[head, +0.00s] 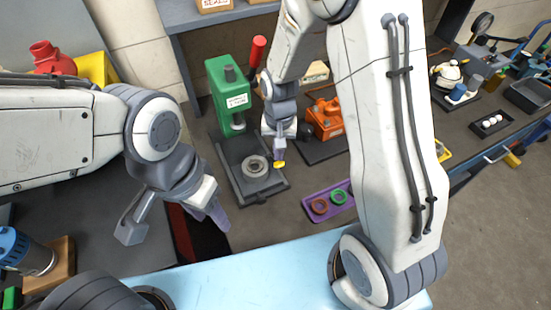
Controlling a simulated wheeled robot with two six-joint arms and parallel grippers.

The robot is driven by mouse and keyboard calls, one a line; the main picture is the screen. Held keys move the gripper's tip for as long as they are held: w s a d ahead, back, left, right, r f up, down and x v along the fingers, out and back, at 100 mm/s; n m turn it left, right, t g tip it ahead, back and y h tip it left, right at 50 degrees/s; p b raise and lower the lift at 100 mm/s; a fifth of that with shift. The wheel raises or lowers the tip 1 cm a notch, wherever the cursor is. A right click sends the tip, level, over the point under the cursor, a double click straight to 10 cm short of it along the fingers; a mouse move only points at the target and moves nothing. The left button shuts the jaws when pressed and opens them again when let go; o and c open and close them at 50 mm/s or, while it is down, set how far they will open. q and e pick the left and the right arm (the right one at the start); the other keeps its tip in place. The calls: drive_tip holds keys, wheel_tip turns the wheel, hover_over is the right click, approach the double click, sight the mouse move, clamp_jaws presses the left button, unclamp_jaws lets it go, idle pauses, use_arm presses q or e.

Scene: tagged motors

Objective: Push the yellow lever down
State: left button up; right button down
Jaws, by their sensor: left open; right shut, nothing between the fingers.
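A small yellow piece (279,165), which looks like the tip of the yellow lever, shows at the right edge of the dark press base (272,193). The rest of the lever is hidden or too small to make out. My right gripper (279,152) is shut and empty, pointing down right at the yellow piece. I cannot tell whether it touches it. My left gripper (173,226) is open and empty, over the front left of the bench, well away from the yellow piece.
A green press (227,95) with a red handle (257,51) stands behind the base, which carries a metal ring (255,166). An orange machine (326,118) stands to the right. A purple tray (312,204) with coloured rings lies in front. Bare bench lies between tray and base.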

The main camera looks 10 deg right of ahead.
sight(279, 165)
drive_tip(key=shift+f, duration=0.15)
drive_tip(key=shift+f+b, duration=2.2)
drive_tip(key=shift+f, duration=0.6)
drive_tip(key=shift+r, duration=0.1)
wheel_tip(279, 165, up, 7)
drive_tip(key=p, duration=0.6)
drive_tip(key=shift+a, duration=0.1)
